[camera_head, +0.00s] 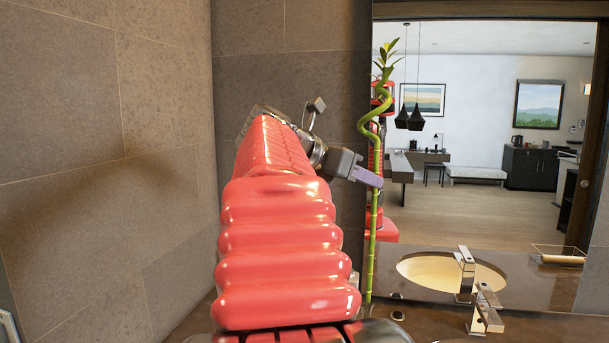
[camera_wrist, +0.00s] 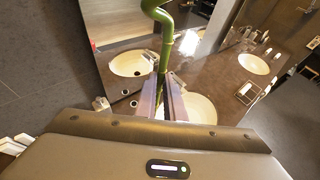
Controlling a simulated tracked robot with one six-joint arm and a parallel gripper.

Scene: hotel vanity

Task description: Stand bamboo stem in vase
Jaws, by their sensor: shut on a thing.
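The bamboo stem (camera_head: 372,245) is green, long and upright, with a curled upper part and leaves at the top. In the head view my gripper (camera_head: 371,178) is shut on the stem around mid-height. In the wrist view the stem (camera_wrist: 165,52) runs down between the two pale purple fingers of my gripper (camera_wrist: 163,103). The stem's lower end comes down close to the counter beside my red arm; I cannot tell whether it touches. I cannot make out the vase in either view; my arm and gripper hide part of the counter.
A brown counter (camera_head: 420,322) carries a chrome faucet (camera_head: 486,310) at the right. A large mirror (camera_head: 460,215) behind it reflects the room, a basin and my red arm. A tiled wall (camera_head: 100,120) stands close on the left. White rolled items (camera_wrist: 14,144) show at the wrist view's lower left.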

